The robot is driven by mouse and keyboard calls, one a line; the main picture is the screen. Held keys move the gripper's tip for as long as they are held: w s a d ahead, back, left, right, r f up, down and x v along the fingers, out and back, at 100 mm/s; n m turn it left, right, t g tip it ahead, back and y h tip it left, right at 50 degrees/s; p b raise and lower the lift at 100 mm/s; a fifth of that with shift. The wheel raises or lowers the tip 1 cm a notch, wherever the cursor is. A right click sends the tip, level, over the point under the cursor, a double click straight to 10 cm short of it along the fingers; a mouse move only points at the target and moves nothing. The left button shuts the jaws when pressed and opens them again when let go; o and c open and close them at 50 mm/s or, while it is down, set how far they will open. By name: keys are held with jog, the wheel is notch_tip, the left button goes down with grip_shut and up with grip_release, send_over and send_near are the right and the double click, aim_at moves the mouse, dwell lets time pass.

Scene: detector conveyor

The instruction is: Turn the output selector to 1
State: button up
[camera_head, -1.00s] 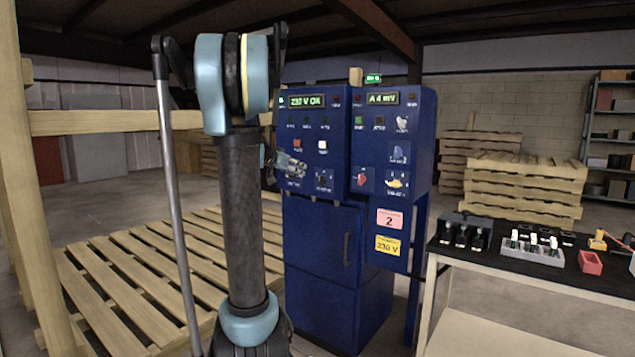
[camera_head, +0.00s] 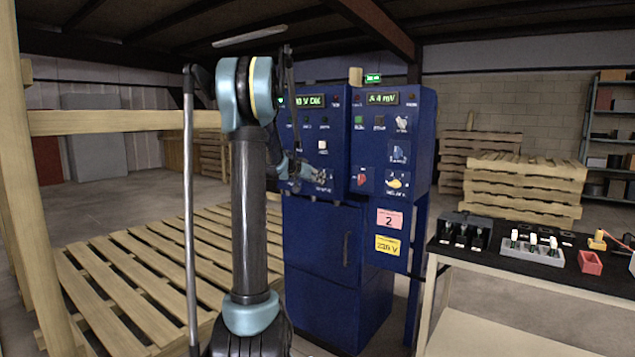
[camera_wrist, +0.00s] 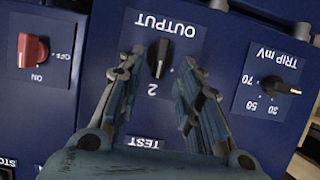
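The output selector (camera_wrist: 160,58) is a small dark knob on a blue plate marked OUTPUT, upside down in the wrist view. Its long axis is near vertical in that view, with a pale mark at the end towards the printed 2. A 1 cannot be made out. My gripper (camera_wrist: 159,67) is open, with one fingertip on each side of the knob and visible gaps between. In the head view my gripper (camera_head: 311,173) is in front of the lower part of the blue cabinet's left panel (camera_head: 338,135), partly covering the selector plate.
A red rotary switch (camera_wrist: 34,49) and a TRIP mV knob (camera_wrist: 281,86) flank the selector. A pink card reading 2 (camera_head: 389,219) hangs on the right panel. A pallet (camera_head: 130,290) lies at left; a bench (camera_head: 540,283) with small parts stands at right.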

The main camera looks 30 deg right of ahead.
jog(key=shift+x, duration=1.15)
grip_shut()
jog(key=shift+r, duration=0.1)
jog(key=shift+a, duration=0.1)
jog(key=n+g+h, duration=0.1)
jog(key=n, duration=0.1)
jog(key=w+n+g+h, duration=0.1)
jog(key=n, duration=0.2)
jog(key=f+n+g+h, duration=0.1)
jog(key=n+g, duration=0.1)
jog(key=n, duration=0.1)
jog(key=shift+w+a, duration=0.25)
jog(key=shift+a, duration=0.05)
jog(key=shift+n, duration=0.3)
